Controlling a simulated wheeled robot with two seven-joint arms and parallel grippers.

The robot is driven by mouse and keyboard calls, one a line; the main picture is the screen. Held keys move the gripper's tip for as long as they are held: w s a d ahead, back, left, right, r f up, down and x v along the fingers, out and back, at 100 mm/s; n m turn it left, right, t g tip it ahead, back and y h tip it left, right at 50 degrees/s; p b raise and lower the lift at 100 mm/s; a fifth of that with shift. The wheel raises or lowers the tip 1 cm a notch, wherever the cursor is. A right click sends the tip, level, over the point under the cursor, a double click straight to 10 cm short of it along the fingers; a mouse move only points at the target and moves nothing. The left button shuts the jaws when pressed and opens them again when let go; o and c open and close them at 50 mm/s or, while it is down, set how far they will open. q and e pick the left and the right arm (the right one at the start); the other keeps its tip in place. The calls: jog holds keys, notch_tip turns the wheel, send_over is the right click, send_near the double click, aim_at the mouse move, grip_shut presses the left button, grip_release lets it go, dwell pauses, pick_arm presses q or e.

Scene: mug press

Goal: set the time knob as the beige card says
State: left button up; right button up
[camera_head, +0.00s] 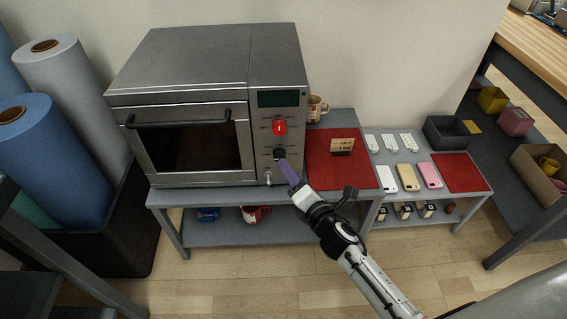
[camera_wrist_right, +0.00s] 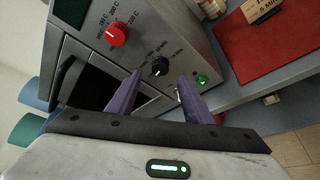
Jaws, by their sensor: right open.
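The grey press (camera_head: 205,100) stands on the table with a red knob (camera_head: 279,127) above a black knob (camera_head: 279,154) on its right-hand panel. In the right wrist view, minute labels surround the black knob (camera_wrist_right: 160,67) and temperature labels surround the red knob (camera_wrist_right: 117,35). The black knob's exact setting is too small to tell. The beige card (camera_head: 342,145) stands on a red mat; its lower line seems to read 5 MIN in the wrist view (camera_wrist_right: 264,10). My right gripper (camera_head: 284,166) is open, its purple fingers (camera_wrist_right: 158,85) spread before the black knob, apparently empty. My left gripper is out of view.
A green-lit button (camera_wrist_right: 202,80) sits beside the black knob. A beige mug (camera_head: 316,108) stands behind the press's right side. The red mat (camera_head: 335,175) is mostly bare. Phones (camera_head: 409,177) lie on the right-hand table. Rolls (camera_head: 60,150) stand at left.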

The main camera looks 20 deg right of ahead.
aim_at(280, 156)
jog(key=b+x, duration=0.1)
jog(key=x, duration=0.6)
jog(key=shift+f+b, duration=0.1)
jog(key=shift+b, duration=0.2)
jog(key=c, duration=1.1)
